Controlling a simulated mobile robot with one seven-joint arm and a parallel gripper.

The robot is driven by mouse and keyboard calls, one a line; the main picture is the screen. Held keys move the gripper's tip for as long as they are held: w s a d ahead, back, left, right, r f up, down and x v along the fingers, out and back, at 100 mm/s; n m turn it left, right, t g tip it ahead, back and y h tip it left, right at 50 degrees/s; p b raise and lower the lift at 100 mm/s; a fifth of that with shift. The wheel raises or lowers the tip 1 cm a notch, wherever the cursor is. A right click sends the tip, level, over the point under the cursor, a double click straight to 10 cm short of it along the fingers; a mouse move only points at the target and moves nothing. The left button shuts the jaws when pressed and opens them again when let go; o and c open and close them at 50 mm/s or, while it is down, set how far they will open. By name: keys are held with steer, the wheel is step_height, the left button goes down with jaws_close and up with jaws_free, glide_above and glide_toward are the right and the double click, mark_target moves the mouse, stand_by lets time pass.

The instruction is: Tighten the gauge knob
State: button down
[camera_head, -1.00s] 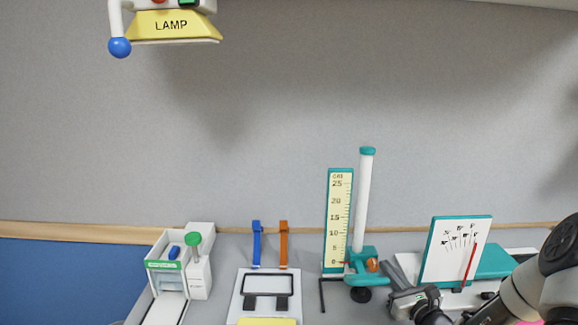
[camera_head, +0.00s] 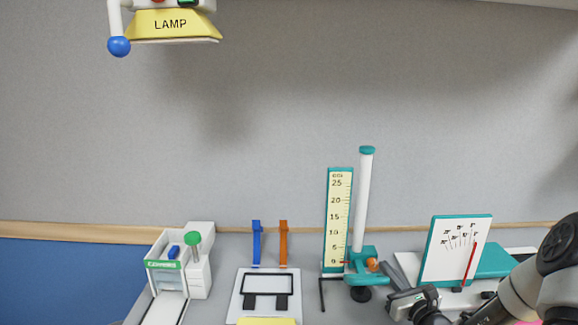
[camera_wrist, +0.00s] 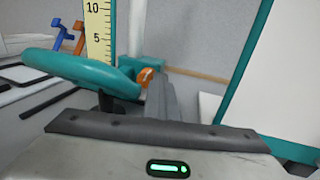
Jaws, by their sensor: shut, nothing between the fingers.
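The gauge stands at centre right in the head view, with a yellow scale (camera_head: 340,215), a white column (camera_head: 364,200) and a teal carriage (camera_head: 360,255) low on it. An orange knob (camera_head: 372,265) sits on the carriage's right side; it also shows in the wrist view (camera_wrist: 147,76). My gripper (camera_head: 384,268) is just right of the knob, its fingers shut and empty. In the wrist view the fingers (camera_wrist: 159,88) point towards the knob and overlap its right edge. I cannot tell whether they touch it. A teal oval part (camera_wrist: 80,72) lies close at left.
A white panel with a red pointer (camera_head: 455,250) stands close on the right. Blue (camera_head: 256,245) and orange (camera_head: 283,245) upright pieces, a white frame (camera_head: 240,300) and a white-green device (camera_head: 200,270) are left. A yellow lamp (camera_head: 170,25) hangs above.

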steer(key=shift+a+f, duration=0.15)
steer(key=shift+f, duration=0.05)
steer(key=shift+f+b, duration=0.45)
steer(key=shift+f, duration=0.2)
steer(key=shift+d, duration=0.35)
steer(key=shift+a+p+v, duration=0.15)
steer(key=shift+a+v, duration=0.05)
steer(key=shift+v, duration=0.8)
steer(key=shift+a+p+v, duration=0.15)
steer(key=shift+a+v, duration=0.05)
steer(key=shift+v, duration=0.8)
steer(key=shift+a+p+v, duration=0.15)
steer(key=shift+a+v, duration=0.1)
steer(key=shift+v, duration=0.75)
steer(key=shift+s, duration=0.1)
